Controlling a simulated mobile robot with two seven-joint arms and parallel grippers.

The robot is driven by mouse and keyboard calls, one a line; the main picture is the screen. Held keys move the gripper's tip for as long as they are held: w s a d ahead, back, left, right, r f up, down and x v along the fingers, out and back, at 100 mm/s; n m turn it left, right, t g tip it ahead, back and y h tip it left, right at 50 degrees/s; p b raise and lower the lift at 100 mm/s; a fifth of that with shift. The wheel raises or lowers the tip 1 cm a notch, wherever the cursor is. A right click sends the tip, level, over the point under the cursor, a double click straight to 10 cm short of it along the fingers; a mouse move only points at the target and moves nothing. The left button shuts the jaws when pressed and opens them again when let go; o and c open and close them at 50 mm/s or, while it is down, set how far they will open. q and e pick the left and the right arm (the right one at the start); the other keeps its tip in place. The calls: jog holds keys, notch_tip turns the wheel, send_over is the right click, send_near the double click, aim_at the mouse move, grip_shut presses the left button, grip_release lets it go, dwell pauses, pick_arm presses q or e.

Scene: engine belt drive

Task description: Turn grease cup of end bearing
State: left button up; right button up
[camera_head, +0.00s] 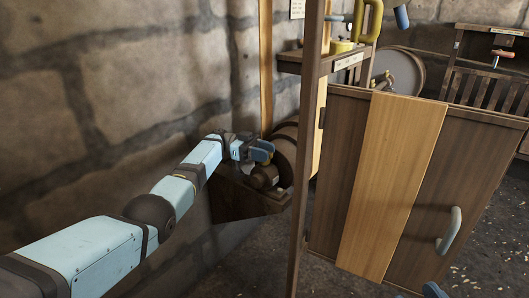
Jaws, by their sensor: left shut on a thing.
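My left gripper (262,151) reaches in from the left along the stone wall and is shut just above the end bearing (264,177). The grease cup itself is mostly hidden between the fingers, at the top of the bearing. The bearing is a dark, rounded housing on a wall bracket (245,203). A dark pulley or drum (287,150) stands right behind the bearing, partly covered by the fingers. A small blue tip at the bottom edge looks like part of my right gripper (433,290); its jaws cannot be made out.
A wooden post (301,190) stands just right of the bearing. A wooden door (395,175) with a grey handle (449,230) fills the right. A shelf (340,62) holds a yellow item. The stone wall (100,120) runs close beside my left arm. Floor shows at lower right.

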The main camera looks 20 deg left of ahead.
pick_arm(q)
jog(key=shift+f, duration=0.1)
jog(key=o, duration=0.6)
jog(key=shift+c, duration=0.2)
jog(key=shift+r, duration=0.4)
notch_tip(320, 180, up, 5)
jog(key=p, duration=0.2)
jog(key=shift+p, duration=0.35)
notch_tip(320, 180, up, 14)
jog(key=p, duration=0.4)
jog(key=shift+r, duration=0.15)
pick_arm(e)
jog(key=s+m, duration=0.1)
jog(key=s+a+m+g, duration=0.1)
jog(key=m, duration=0.1)
jog(key=s+a+m+h, duration=0.1)
jog(key=shift+g, duration=0.4)
